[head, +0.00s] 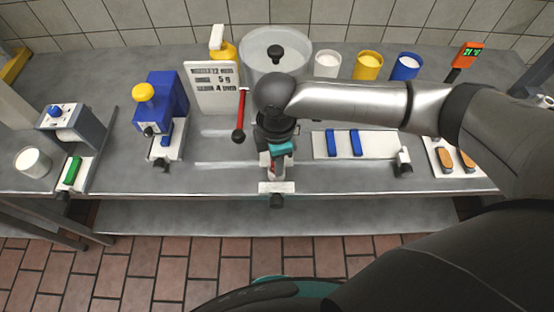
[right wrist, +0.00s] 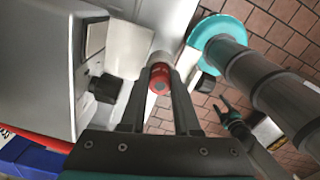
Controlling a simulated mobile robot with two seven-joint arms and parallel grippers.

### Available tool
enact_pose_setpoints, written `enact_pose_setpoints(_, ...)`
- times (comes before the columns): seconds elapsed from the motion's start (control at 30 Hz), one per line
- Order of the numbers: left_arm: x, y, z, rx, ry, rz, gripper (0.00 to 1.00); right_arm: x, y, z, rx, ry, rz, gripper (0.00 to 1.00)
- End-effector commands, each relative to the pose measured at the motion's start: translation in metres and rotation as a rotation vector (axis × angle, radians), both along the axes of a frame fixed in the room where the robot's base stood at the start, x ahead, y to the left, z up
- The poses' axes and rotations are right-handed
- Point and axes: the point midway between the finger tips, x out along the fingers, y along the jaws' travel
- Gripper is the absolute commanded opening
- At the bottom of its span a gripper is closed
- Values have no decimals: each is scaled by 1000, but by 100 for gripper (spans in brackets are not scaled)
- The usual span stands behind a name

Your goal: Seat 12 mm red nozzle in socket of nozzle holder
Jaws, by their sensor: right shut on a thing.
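The red nozzle (right wrist: 158,79) shows its round end, with a grey centre, between the fingers of my right gripper (right wrist: 159,92) in the right wrist view. The gripper is shut on it. In the head view my right gripper (head: 274,165) points down at the front middle of the bench, above a small white block (head: 277,187) at the bench edge. A pale cylindrical part (right wrist: 165,57) lies just beyond the nozzle. I cannot tell whether it is the holder, or whether the nozzle sits in a socket. A dark two-fingered gripper (right wrist: 229,110), apparently my left one, hangs over the floor; its opening is unclear.
A red-handled lever (head: 239,134) is left of my right gripper. A blue machine (head: 161,103) and a sign (head: 212,88) stand left. A white tray (head: 378,146) with blue bars lies right. A steel pot (head: 275,47) and several cups stand behind.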

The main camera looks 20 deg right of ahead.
Motion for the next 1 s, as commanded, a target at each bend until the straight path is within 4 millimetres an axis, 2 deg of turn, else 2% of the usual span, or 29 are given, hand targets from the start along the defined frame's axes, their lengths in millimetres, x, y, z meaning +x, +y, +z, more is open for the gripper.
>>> enact_pose_setpoints(0.03,0,0,-1,0,0,0,60,-7,0,-11,-3,17,0,0)
enact_pose_setpoints(0.17,0,0,-1,0,1,0,60,-8,0,-14,-3,18,-1,0)
enact_pose_setpoints(0.2,-1,0,-2,0,1,0,60,-8,0,-14,-3,19,-2,35)
enact_pose_setpoints(0.27,-1,0,-2,0,2,0,60,-8,0,-14,-3,19,-2,41)
enact_pose_setpoints(0.53,-1,0,-2,0,2,0,60,-8,0,-13,-2,19,-3,42)
enact_pose_setpoints(0.67,-1,0,-3,1,3,-1,60,-7,0,-2,-1,18,-3,42)
enact_pose_setpoints(1.0,-2,0,8,1,3,-1,60,-5,1,76,0,11,-1,42)
